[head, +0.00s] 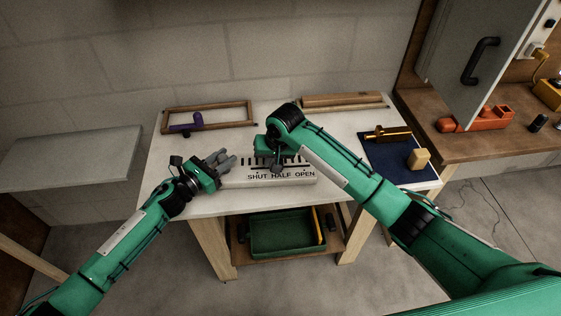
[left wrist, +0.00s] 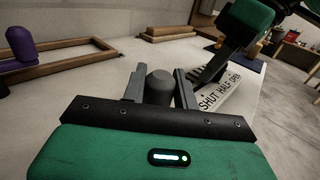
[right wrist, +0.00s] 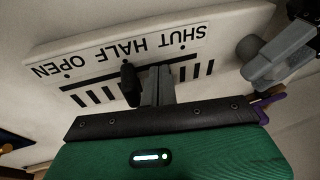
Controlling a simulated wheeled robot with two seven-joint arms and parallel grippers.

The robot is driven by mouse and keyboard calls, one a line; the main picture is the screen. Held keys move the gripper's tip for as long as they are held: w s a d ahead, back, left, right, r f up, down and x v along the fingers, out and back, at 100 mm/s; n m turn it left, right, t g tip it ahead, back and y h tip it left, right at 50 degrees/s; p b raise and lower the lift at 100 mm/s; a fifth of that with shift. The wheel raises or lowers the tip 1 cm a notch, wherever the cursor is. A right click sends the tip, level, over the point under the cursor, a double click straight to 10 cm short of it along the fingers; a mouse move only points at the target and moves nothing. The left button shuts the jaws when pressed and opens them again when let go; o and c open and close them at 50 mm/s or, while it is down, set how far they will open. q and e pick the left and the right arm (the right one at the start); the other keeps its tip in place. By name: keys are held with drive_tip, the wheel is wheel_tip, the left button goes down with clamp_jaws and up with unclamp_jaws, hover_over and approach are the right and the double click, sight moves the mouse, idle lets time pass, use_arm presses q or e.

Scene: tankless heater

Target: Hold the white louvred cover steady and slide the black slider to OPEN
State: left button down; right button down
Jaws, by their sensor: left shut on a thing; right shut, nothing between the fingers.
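The white louvred cover (head: 305,179) lies on the table, with black slots and the words SHUT, HALF, OPEN along its front; it also shows upside down in the right wrist view (right wrist: 225,35). The black slider (right wrist: 131,86) stands near the HALF mark. My right gripper (right wrist: 157,75) is shut and empty, its fingers beside the slider on the SHUT side; whether they touch I cannot tell. My left gripper (head: 221,160) is shut on a grey round knob (left wrist: 160,86) at the cover's left end. How the knob joins the cover is hidden.
A wooden frame (head: 245,104) with a purple piece (head: 197,119) lies at the table's back left. A wooden holder (head: 345,100) is at the back right. A blue mat (head: 384,158) with a yellow block (head: 418,158) is on the right. A green bin (head: 265,238) stands below.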

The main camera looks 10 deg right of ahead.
sight(288, 165)
use_arm(q)
drive_tip(key=shift+f, duration=0.1)
idle(0.4)
use_arm(e)
drive_tip(key=shift+s+d, duration=0.15)
drive_tip(key=shift+d, duration=1.8)
drive_tip(key=shift+s+d, duration=0.1)
drive_tip(key=shift+d, duration=1.8)
drive_tip(key=shift+a, duration=0.75)
wheel_tip(288, 165, up, 7)
use_arm(q)
drive_tip(key=c, duration=1)
unclamp_jaws()
drive_tip(key=v, duration=1.2)
